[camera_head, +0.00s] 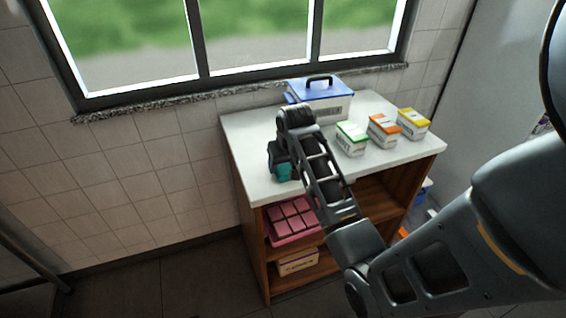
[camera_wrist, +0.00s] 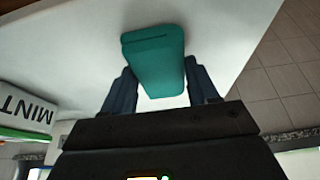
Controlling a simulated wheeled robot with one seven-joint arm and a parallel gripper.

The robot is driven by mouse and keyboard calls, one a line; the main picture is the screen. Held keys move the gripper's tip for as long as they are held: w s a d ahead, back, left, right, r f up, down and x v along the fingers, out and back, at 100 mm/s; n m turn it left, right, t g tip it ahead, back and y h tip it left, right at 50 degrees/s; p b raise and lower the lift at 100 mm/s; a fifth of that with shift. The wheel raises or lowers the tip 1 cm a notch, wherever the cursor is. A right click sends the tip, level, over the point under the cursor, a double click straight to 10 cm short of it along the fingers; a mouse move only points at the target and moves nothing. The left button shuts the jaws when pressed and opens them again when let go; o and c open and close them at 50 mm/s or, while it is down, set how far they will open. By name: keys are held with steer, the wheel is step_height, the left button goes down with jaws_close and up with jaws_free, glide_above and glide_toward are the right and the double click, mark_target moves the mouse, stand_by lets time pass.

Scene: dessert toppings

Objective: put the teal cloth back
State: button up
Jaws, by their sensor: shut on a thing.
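The teal cloth (camera_wrist: 154,58) is a folded, rounded block between the two fingers of my gripper (camera_wrist: 163,90) in the wrist view. My gripper is shut on it. In the head view only a small part of the cloth (camera_head: 284,172) shows below my gripper (camera_head: 283,163), at the left end of the white counter top (camera_head: 250,133). I cannot tell whether the cloth touches the counter.
A blue-lidded box (camera_head: 322,91) stands at the back of the counter. A green box (camera_head: 351,139), an orange box (camera_head: 383,131) and a yellow box (camera_head: 413,123) stand to the right. A pink tray (camera_head: 290,238) and a labelled box (camera_head: 297,262) sit on shelves below.

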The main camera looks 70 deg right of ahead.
steer(key=shift+f, duration=0.15)
steer(key=o, duration=1.1)
